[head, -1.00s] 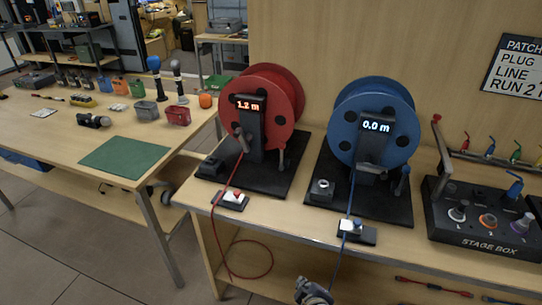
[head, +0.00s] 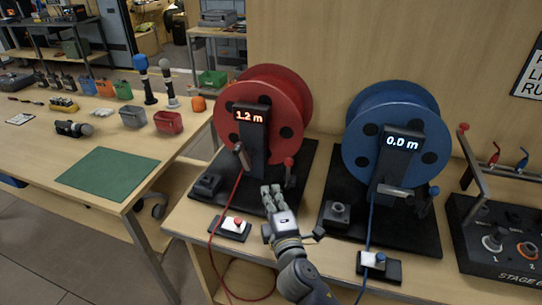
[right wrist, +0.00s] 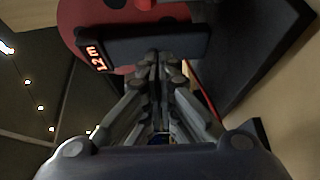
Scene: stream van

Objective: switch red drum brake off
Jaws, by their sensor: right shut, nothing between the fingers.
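The red drum (head: 264,104) stands on a black base plate on the bench, its display (head: 250,117) reading 1.2 m. A lever with a red knob (head: 289,163) stands upright at the right of its post. A small dark box (head: 207,185) sits at the base's front left corner. My right gripper (head: 271,190) is shut and empty, above the front of the red drum's base, below and left of the red-knobbed lever. In the right wrist view the closed fingers (right wrist: 160,62) point at the drum's post and display (right wrist: 95,55). My left gripper is not in view.
A box with a red button (head: 236,223) lies in front with the red cable. The stage box (head: 510,235) is further right.

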